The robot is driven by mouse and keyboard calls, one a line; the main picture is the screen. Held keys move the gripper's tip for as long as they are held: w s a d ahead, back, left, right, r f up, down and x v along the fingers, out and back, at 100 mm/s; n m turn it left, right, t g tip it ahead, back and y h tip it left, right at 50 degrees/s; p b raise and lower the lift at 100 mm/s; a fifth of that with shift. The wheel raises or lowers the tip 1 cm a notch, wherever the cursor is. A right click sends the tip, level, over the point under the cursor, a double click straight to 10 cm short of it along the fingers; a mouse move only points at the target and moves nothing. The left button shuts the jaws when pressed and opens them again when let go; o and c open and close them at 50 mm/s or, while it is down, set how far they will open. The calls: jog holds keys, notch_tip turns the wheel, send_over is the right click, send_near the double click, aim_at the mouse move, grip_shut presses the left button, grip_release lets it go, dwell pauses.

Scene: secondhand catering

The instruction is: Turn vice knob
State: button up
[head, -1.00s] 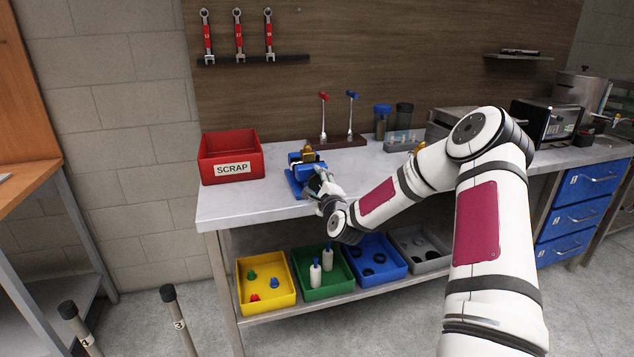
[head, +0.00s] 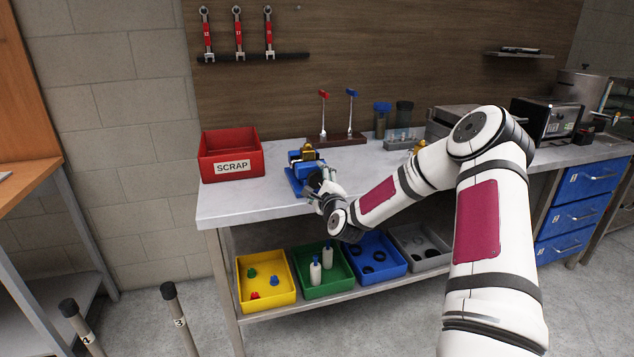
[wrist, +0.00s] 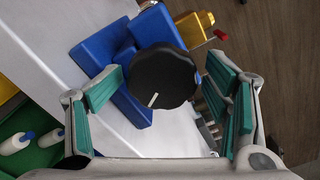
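The blue vice (head: 299,178) stands on the grey bench top beside the red scrap bin. A brass-coloured part (head: 308,153) is at its top, and it also shows in the wrist view (wrist: 194,26). In the wrist view the black vice knob (wrist: 163,75), round with a lobed rim and a white mark line, faces the camera. My gripper (wrist: 160,88) is open, with one green-padded finger on each side of the knob. The left finger looks close to the knob's rim; contact cannot be told. In the head view my gripper (head: 322,187) is at the vice's front right, hiding the knob.
The red SCRAP bin (head: 232,162) stands left of the vice. A wooden stand (head: 338,140) with red and blue upright tools is behind it. Yellow (head: 266,297), green, blue and grey bins sit on the shelf below. Bench top (head: 240,202) in front of the scrap bin is clear.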

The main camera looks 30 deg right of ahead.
jog(key=v, duration=0.8)
dwell(0.5)
